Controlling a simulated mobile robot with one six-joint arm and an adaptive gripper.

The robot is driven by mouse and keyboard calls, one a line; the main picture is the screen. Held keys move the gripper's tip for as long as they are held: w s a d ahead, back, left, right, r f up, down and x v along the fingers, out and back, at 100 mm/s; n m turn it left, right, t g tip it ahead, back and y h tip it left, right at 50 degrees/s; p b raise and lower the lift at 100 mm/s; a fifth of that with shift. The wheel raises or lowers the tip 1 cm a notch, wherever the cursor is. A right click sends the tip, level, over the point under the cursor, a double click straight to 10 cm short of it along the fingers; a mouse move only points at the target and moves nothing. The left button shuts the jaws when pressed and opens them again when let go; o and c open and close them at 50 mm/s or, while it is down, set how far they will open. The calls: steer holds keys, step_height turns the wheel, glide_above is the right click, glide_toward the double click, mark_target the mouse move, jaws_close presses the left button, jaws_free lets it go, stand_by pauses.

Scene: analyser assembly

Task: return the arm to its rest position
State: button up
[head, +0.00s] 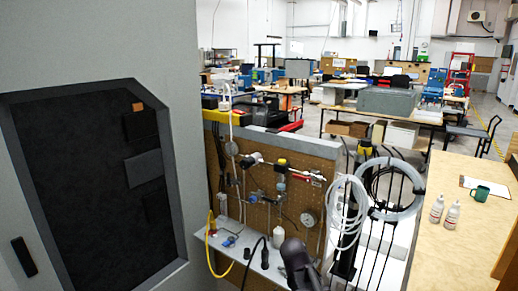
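A dark, rounded part (298,264), which looks like the end of my arm, rises from the bottom edge right of centre. It is in front of the pegboard panel's lower shelf. I cannot make out fingertips on it, so its opening and whether it holds anything do not show. The rest of my arm is outside the picture.
A grey cabinet (95,60) with a dark window fills the left. A pegboard (265,195) with valves, tubing and a gauge (308,218) stands in the middle. Coiled hoses (395,205) hang on its right. A wooden counter (450,255) with bottles and a green mug (481,193) is at right.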

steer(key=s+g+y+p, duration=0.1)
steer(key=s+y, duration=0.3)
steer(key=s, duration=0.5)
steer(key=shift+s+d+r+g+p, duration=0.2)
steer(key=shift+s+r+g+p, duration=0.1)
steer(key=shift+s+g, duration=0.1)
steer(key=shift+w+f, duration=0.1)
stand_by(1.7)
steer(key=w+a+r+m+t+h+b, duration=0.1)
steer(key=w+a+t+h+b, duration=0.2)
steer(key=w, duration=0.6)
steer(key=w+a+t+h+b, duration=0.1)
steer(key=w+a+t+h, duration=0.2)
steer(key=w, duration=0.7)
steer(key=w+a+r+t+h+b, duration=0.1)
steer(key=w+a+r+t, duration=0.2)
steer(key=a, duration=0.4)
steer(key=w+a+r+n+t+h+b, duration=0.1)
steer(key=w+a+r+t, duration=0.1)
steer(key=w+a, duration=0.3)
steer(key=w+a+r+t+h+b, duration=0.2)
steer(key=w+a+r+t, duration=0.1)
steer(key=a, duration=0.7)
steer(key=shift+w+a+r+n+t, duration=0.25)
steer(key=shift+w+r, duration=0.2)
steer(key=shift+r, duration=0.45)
